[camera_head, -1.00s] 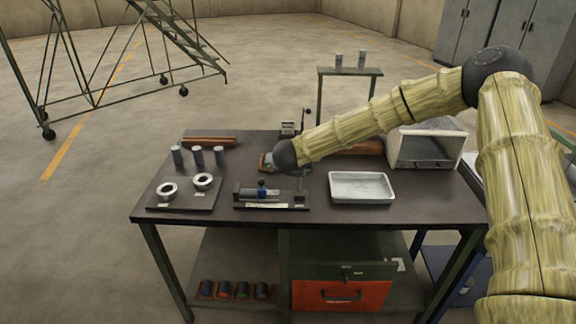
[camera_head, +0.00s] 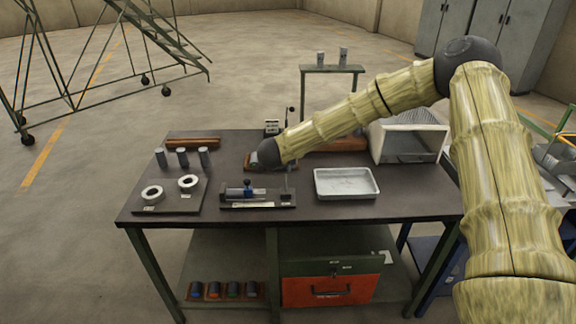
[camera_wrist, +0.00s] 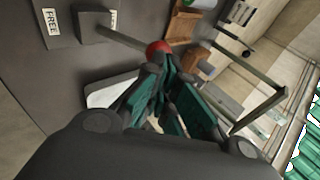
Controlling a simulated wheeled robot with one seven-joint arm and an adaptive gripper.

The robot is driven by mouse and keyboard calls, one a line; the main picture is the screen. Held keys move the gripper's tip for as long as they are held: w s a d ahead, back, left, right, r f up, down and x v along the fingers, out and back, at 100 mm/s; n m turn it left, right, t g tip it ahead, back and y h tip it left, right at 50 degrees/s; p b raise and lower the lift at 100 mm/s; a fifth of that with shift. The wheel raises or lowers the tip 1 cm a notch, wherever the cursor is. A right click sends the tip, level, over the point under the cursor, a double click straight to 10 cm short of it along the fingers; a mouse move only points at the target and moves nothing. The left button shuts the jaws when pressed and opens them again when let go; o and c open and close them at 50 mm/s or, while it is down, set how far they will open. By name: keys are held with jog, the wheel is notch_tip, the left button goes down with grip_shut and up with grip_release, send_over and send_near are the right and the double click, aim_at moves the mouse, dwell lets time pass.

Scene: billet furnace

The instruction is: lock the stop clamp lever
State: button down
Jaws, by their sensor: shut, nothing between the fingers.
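The stop clamp lever (camera_wrist: 125,40) is a grey rod with a red ball knob (camera_wrist: 158,47). It extends from a dark block (camera_wrist: 93,26) in the wrist view. A white label reading FREE (camera_wrist: 50,28) lies beside the block, and a second label is mostly hidden behind it. My gripper (camera_wrist: 160,70) is shut and empty, its fingertips right at the red knob; I cannot tell whether they touch. In the head view the clamp fixture (camera_head: 231,205) lies at the bench's front middle, with a blue-topped part on it.
A shallow white tray (camera_head: 346,196) stands right of the fixture. Behind are a small device with an upright lever (camera_head: 272,127) and a box-like housing (camera_head: 408,158). The bench's front strip (camera_head: 300,216) is clear.

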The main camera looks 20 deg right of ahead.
jog(key=shift+s+a+r, duration=0.15)
jog(key=shift+s+r, duration=0.05)
jog(key=shift+r, duration=0.3)
jog(key=b+v, duration=0.1)
jog(key=v, duration=1.1)
jog(key=shift+r+b, duration=0.3)
jog(key=shift+r, duration=0.2)
jog(key=s+a+f+n+y, duration=0.15)
jog(key=s+f+n, duration=0.35)
jog(key=f, duration=0.5)
jog(key=s+a+f+n+g+y, duration=0.1)
jog(key=s+a+f+n, duration=0.15)
jog(key=s+f, duration=0.5)
jog(key=s+a+f+n+y, duration=0.1)
jog(key=s+f+n, duration=0.3)
jog(key=f, duration=0.7)
jog(key=s+d+f+n+g, duration=0.1)
jog(key=s+f+n+g, duration=0.1)
jog(key=s, duration=0.9)
jog(key=s+d+f+n+g+y, duration=0.1)
jog(key=s+f+n, duration=0.4)
jog(key=s, duration=0.6)
jog(key=s+d+f+n+g, duration=0.1)
jog(key=s+f+n+g, duration=0.2)
jog(key=s+f, duration=0.3)
jog(key=s, duration=0.5)
jog(key=shift+s+g+y, duration=0.35)
jog(key=shift+s+g, duration=0.05)
